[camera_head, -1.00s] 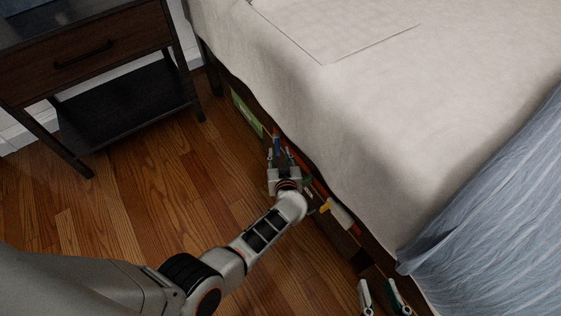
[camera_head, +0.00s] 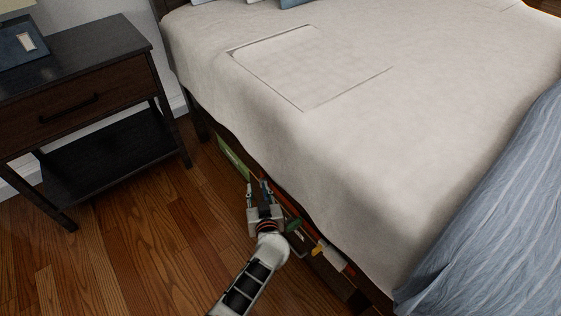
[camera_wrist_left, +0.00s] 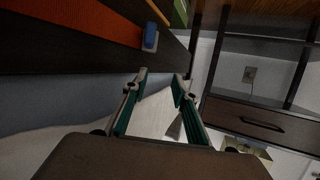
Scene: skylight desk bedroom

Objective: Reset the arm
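My left gripper (camera_head: 260,187) is low beside the long side of the bed, close to the dark bed frame under the hanging cover. In the left wrist view, the two teal-lined fingers (camera_wrist_left: 160,80) stand apart with nothing between them, so it is open and empty. My white and black left arm comes up from the bottom of the head view. My right gripper is not in either view now.
The bed (camera_head: 330,140) has a pale cover and a blue striped blanket (camera_head: 495,220). Colourful items, one green (camera_head: 232,155), sit along its lower side. A dark nightstand (camera_head: 80,110) stands at left. A small blue thing (camera_wrist_left: 150,37) is near the left fingers. Wooden floor (camera_head: 140,240) is clear.

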